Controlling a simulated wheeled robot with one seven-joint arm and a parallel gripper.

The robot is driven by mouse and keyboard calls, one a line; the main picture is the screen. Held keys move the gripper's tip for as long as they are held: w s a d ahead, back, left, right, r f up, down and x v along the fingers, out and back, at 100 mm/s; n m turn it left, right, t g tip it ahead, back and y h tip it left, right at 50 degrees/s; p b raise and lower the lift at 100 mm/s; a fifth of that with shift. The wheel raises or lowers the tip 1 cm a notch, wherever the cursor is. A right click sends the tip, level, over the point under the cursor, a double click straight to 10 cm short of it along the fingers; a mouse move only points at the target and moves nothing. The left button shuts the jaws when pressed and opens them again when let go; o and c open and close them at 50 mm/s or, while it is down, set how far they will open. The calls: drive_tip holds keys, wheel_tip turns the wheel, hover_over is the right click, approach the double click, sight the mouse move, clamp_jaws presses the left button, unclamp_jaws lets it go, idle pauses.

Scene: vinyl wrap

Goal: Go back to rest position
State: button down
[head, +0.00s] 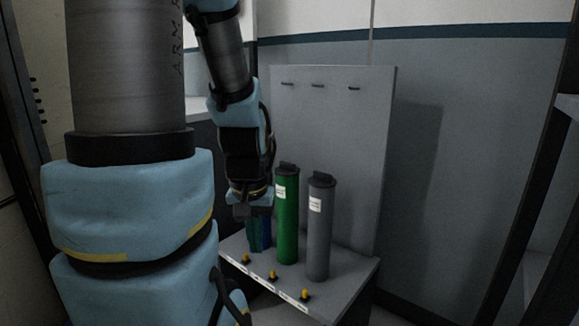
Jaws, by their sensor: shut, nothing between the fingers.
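My gripper (250,208) hangs at the end of my arm, left of the green roll, with its fingers small and dark in this view. It is shut and holds nothing. A green roll (287,220) with a black cap and a white label stands upright on the grey stand's shelf (343,278). A grey roll (319,232) of the same kind stands to its right. A dark blue and teal roll (262,234) stands at the left, its upper part hidden behind my gripper. I cannot tell whether my gripper touches it.
The stand's tall back panel (345,130) has several dark slots near its top. Several yellow-and-black knobs (305,294) line the shelf's front edge. A grey wall (470,130) is behind. A dark frame (535,200) stands at the right. Open space lies right of the stand.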

wheel_tip(320, 180, up, 21)
drive_tip(key=p, duration=1.9)
drive_tip(key=shift+w, duration=0.3)
drive_tip(key=shift+d, duration=0.2)
